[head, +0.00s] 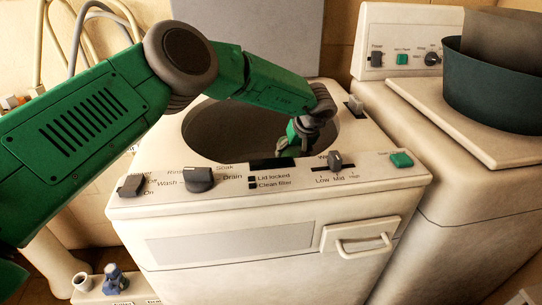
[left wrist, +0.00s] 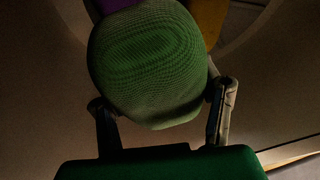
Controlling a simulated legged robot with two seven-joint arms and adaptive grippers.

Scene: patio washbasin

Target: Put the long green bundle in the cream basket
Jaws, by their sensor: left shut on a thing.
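My left gripper (head: 296,137) reaches down into the round opening of the cream washing machine (head: 270,240). In the left wrist view the gripper (left wrist: 163,98) is shut on the green bundle (left wrist: 148,60), a rounded, ribbed cloth end between its two fingers. The bundle is still inside the dark drum, and its far part is hidden. In the head view I cannot clearly tell the bundle from the green gripper parts. My right gripper is not in view. I cannot make out a cream basket in either view.
A purple thing (left wrist: 112,5) and a yellow-orange thing (left wrist: 209,18) lie beyond the bundle in the drum. The drum rim surrounds my gripper. A raised grey lid (head: 265,35) stands behind. At right, a dark green tub (head: 490,95) sits on a second appliance (head: 470,215).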

